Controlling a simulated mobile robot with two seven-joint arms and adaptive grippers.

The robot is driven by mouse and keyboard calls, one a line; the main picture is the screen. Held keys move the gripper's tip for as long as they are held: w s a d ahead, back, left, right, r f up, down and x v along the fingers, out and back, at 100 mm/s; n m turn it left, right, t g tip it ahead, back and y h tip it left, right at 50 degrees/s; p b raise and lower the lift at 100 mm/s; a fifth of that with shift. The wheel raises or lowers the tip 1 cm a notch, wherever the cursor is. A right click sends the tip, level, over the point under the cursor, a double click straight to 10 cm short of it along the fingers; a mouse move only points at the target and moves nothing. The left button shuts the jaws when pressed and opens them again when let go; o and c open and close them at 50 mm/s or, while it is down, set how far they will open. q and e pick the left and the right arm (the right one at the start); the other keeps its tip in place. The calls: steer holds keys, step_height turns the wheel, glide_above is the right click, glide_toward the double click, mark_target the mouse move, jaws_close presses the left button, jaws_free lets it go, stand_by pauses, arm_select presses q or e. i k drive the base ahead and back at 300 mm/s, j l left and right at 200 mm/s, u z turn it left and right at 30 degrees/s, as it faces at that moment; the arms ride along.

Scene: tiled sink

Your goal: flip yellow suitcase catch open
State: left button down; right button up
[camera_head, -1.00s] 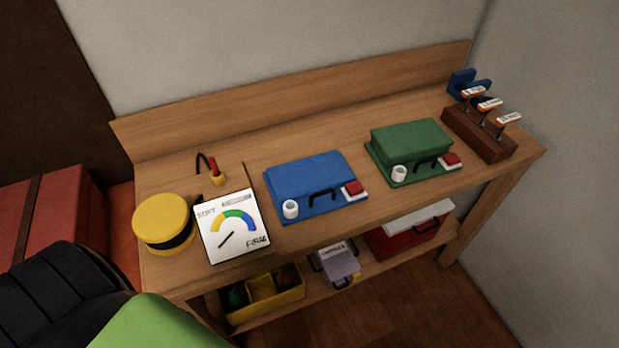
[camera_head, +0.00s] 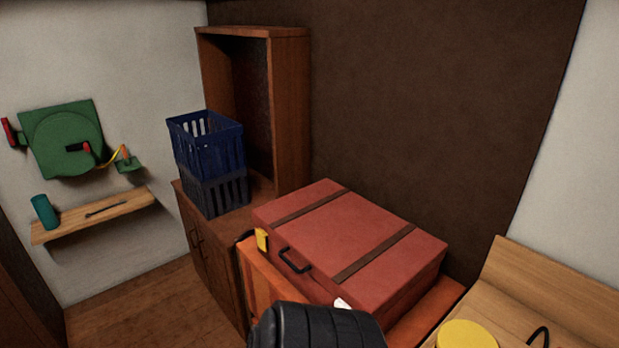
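The red suitcase (camera_head: 345,240) lies closed and flat on an orange-brown stand, with two brown straps over its lid and a black handle on its front. A yellow catch (camera_head: 262,240) is on its front side, left of the handle. The catch looks upright against the side; I cannot tell whether it is fastened. A white piece (camera_head: 342,303) shows at the front right, partly hidden by a black ribbed shape. Neither of my grippers is in view.
The black ribbed shape (camera_head: 315,328) covers part of the suitcase's lower front. Blue crates (camera_head: 207,145) stand on a brown cabinet behind left. A wooden bench (camera_head: 555,285) with a yellow round object (camera_head: 466,335) is at right. Floor at left is clear.

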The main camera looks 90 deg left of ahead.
mark_target(261, 235)
steer(key=u, duration=3.1)
